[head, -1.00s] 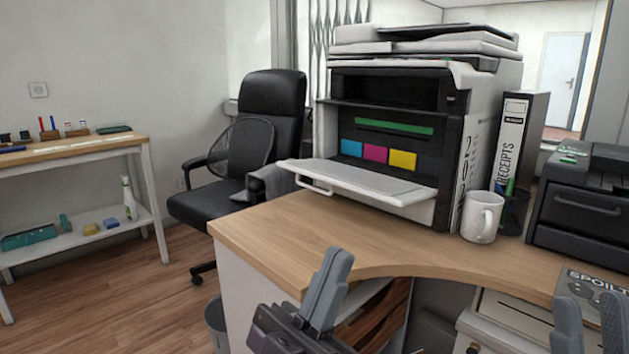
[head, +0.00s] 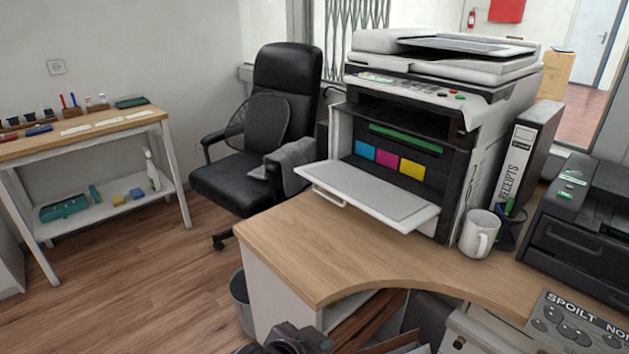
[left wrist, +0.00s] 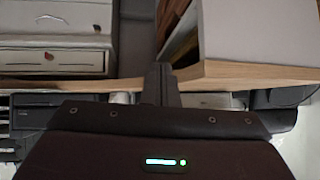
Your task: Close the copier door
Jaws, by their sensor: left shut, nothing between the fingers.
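The copier (head: 440,110) stands on the wooden counter (head: 300,240). Its white front door (head: 370,190) is folded down and open, sticking out toward the counter's left edge with a handle on its outer edge. Blue, magenta and yellow panels show inside the copier. My left gripper (head: 295,342) shows only in part at the bottom edge of the head view, below and in front of the counter, well apart from the door. In the left wrist view its fingers (left wrist: 161,84) are together and empty. My right gripper is not in view.
A white mug (head: 479,233), a receipts binder (head: 526,155) and a dark machine (head: 585,225) stand right of the copier. A black chair (head: 275,110) is behind the counter's left end. The counter left and front of the door is clear.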

